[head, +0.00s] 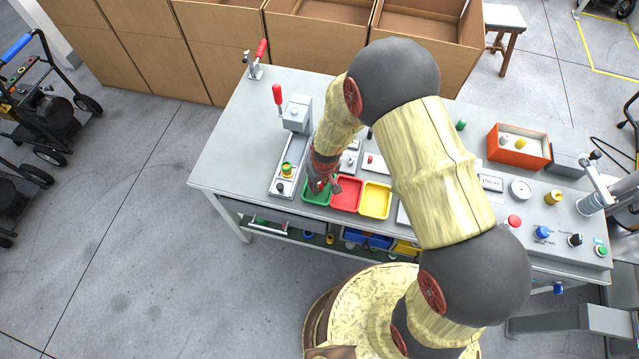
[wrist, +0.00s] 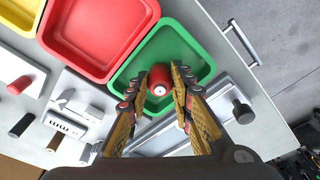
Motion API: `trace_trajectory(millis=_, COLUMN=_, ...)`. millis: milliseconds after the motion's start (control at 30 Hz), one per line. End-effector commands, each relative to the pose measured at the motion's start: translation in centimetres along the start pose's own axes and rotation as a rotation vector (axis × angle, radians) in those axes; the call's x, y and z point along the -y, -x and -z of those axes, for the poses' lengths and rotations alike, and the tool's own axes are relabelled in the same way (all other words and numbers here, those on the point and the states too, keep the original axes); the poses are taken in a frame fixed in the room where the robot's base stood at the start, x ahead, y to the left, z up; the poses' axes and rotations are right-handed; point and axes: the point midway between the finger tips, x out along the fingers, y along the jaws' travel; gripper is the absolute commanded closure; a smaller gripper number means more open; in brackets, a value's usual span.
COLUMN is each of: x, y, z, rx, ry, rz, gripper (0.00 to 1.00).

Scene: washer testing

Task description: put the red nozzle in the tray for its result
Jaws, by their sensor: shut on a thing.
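The red nozzle (wrist: 160,80) is between the fingertips of my gripper (wrist: 160,90) in the wrist view, its pale-centred end facing the camera. My gripper is shut on it, over the green tray (wrist: 183,48). In the head view my gripper (head: 322,184) is at the green tray (head: 317,197), and the nozzle cannot be made out there. I cannot tell whether the nozzle touches the tray floor. The red tray (head: 346,194) and yellow tray (head: 376,201) stand in a row to the right of the green one. The red tray (wrist: 92,35) looks empty in the wrist view.
A test fixture (head: 297,115) with a red-handled clamp (head: 278,95) stands left of the trays. A green-and-yellow part (head: 287,170) sits on its base. An orange bin (head: 519,147) holds several small parts at right. My arm hides the table's middle.

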Motion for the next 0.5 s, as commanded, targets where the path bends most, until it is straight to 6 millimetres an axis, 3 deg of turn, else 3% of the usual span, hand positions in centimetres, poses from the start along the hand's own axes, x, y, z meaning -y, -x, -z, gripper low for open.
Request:
trace_trajectory(millis=367, x=-0.03, y=-0.44, z=0.03, rx=-0.002, ry=0.000, rz=0.000, gripper=1.00)
trace_trajectory(millis=400, x=-0.03, y=-0.33, z=0.03, rx=-0.002, ry=0.000, rz=0.000, gripper=0.75)
trace_trajectory(millis=500, x=-0.03, y=-0.29, z=0.03, rx=-0.002, ry=0.000, rz=0.000, gripper=0.70)
